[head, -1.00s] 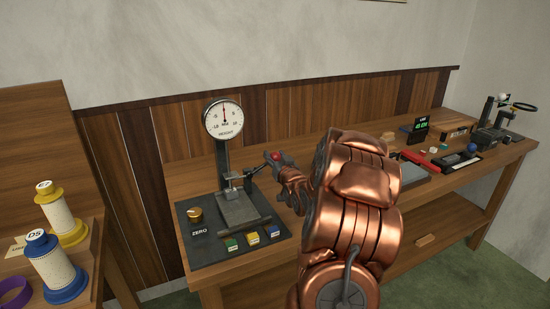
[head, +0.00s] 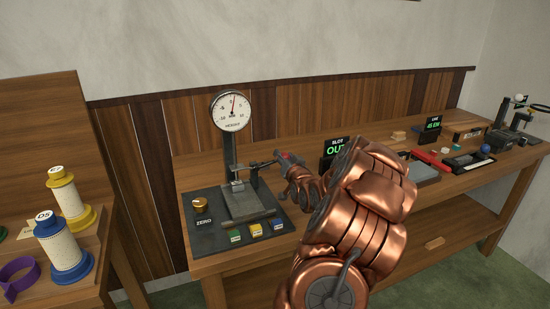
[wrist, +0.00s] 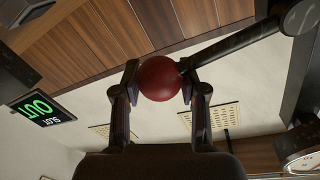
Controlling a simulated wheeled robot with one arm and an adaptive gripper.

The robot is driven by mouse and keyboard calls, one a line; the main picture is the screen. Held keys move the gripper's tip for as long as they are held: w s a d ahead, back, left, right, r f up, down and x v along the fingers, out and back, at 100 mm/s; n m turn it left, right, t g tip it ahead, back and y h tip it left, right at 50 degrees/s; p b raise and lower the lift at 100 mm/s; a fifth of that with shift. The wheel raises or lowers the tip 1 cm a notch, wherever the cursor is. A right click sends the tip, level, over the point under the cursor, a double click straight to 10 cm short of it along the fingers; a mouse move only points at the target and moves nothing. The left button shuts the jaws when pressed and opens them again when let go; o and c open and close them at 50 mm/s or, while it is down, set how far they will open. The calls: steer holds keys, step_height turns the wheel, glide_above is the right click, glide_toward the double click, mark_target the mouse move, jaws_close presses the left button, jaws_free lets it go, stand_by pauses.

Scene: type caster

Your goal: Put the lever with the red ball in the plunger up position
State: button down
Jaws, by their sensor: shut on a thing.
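The red ball (wrist: 160,78) sits between the two fingers of my gripper (wrist: 158,85) in the wrist view, with the fingers shut on it. Its dark lever rod (wrist: 238,43) runs from the ball to a pivot at the upper right of that view. In the head view my gripper (head: 288,165) is at the right of the height gauge (head: 230,140), and the rod (head: 262,164) reaches from the gauge column to it, close to level. The round dial (head: 231,110) stands on top; its needle points near the top. My arm hides part of the bench.
The gauge's dark base carries a brass knob (head: 200,204) and green, yellow and blue blocks (head: 255,229). A display reading OUT (head: 335,148) stands behind my arm. Yellow and blue spools (head: 62,240) stand on the left table. More tools lie along the bench's right side.

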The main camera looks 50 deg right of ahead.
steer(key=shift+f, duration=0.25)
steer(key=c, duration=0.9)
jaws_free()
steer(key=shift+w+a, duration=0.1)
steer(key=shift+o, duration=1.4)
steer(key=shift+r, duration=0.15)
steer(key=v, duration=0.7)
steer(key=shift+s, duration=0.25)
steer(key=shift+a, duration=0.1)
steer(key=shift+c, duration=0.5)
